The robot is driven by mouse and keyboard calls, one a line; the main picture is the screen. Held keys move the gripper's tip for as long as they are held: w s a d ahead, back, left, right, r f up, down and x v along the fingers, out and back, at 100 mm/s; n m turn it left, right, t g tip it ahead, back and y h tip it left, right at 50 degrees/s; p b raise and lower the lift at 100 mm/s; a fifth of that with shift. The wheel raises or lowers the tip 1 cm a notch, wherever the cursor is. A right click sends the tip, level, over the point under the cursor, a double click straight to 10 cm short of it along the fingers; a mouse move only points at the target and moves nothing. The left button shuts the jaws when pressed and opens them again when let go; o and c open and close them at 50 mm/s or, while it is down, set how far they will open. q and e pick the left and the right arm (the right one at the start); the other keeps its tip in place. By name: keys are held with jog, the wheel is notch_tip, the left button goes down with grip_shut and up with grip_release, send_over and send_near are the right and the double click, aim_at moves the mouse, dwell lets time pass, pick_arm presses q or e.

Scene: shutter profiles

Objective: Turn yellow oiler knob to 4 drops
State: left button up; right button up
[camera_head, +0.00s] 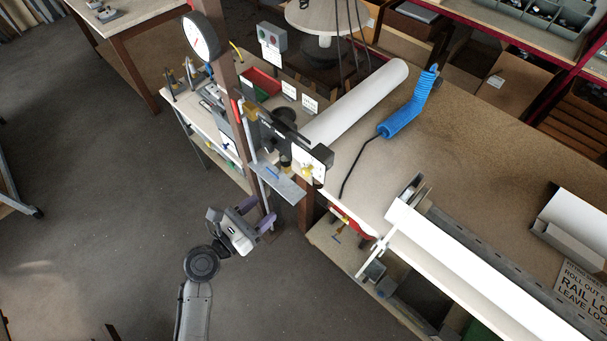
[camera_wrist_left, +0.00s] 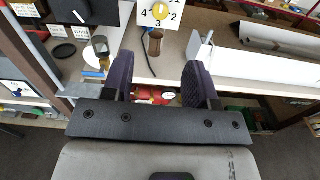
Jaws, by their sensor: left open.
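The yellow oiler knob (camera_head: 307,171) sits on a white dial card on the machine post in the head view. In the left wrist view the yellow knob (camera_wrist_left: 161,9) is at the top edge, on the white dial card (camera_wrist_left: 143,18) with the numbers 4, 3 and 2 visible; the top of the card is cut off. I cannot tell which number the knob points at. My left gripper (camera_head: 259,213) is open and empty, below and to the left of the knob. In the left wrist view its purple fingers (camera_wrist_left: 158,62) stand apart, with the knob beyond them. My right gripper is not in view.
A metal plate (camera_head: 278,184) juts from the post between my left gripper and the dial. The workbench (camera_head: 470,130) carries a white roll (camera_head: 358,101), a blue coiled hose (camera_head: 410,104) and long white profiles (camera_head: 480,275). Floor left of the gripper is clear.

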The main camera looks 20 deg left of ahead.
aim_at(304, 173)
pick_arm(q)
jog(key=shift+n, duration=0.3)
jog(key=p+x, duration=0.2)
jog(key=x, duration=1.1)
jog(key=shift+w+d, duration=0.15)
jog(key=shift+w, duration=0.25)
jog(key=shift+c, duration=0.3)
jog(key=c, duration=0.8)
